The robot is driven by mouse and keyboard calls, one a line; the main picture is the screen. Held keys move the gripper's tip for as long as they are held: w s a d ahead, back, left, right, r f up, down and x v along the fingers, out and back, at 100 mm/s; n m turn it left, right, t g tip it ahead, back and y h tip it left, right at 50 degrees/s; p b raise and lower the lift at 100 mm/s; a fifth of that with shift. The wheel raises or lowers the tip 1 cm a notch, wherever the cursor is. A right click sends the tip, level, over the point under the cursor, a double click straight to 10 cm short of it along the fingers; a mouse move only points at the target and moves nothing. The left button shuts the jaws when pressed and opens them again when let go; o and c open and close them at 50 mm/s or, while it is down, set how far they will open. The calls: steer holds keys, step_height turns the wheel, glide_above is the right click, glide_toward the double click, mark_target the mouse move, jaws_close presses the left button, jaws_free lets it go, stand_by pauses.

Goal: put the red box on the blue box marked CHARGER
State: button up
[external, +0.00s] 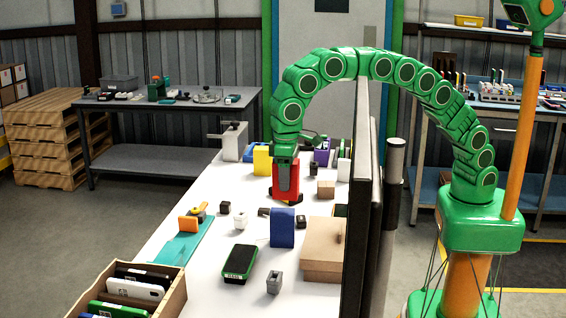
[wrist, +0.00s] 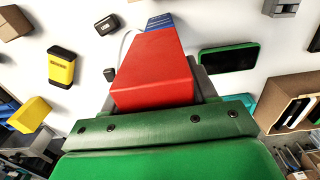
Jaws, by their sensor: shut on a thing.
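The red box (external: 277,186) is upright in my gripper (external: 287,178), over the white table behind the blue box. In the wrist view the red box (wrist: 155,82) fills the middle, with grey fingers at its sides. My gripper is shut on it. I cannot tell how far its lower end is from the table. An upright blue box (external: 282,227) with a rounded top stands in front of it in the external view. In the wrist view a blue box (wrist: 159,21) with white markings shows past the red box, partly hidden. The markings are too small to read.
A black device with green edges (external: 240,262) and a brown carton (external: 322,262) flank the blue box. A dark upright panel (external: 362,220) borders the table's right. Small blocks lie around.

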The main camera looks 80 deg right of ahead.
steer(key=shift+w+a+f, duration=0.15)
steer(key=shift+w+f, duration=0.1)
steer(key=shift+f, duration=0.1)
steer(key=shift+w+f, duration=0.1)
steer(key=shift+w+a+f, duration=0.1)
steer(key=shift+f, duration=1.55)
steer(key=shift+f, duration=0.15)
steer(key=o, duration=1.2)
steer(key=shift+o, duration=0.2)
step_height(320, 180, up, 12)
steer(key=shift+f, duration=0.25)
steer(key=shift+r, duration=0.4)
